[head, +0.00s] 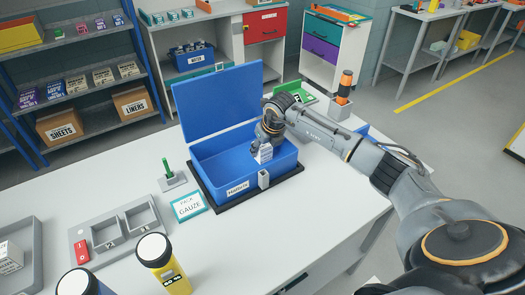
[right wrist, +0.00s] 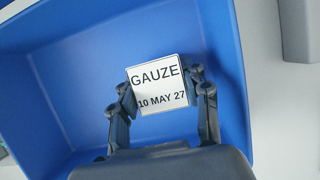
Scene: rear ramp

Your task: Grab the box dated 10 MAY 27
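The white box marked GAUZE, 10 MAY 27 (right wrist: 158,84) is inside the open blue bin (head: 222,176), whose lid stands raised at the back. My right gripper (head: 267,138) reaches down into the bin. In the right wrist view, its fingers (right wrist: 162,92) press on the left and right sides of the box, with the label facing the camera. The box also shows under the gripper in the head view (head: 264,154). I cannot tell whether it is clear of the bin floor. My left gripper is not in view.
A grey tray with compartments (head: 112,231) and a yellow container (head: 165,266) are at the front left. White table is clear front right.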

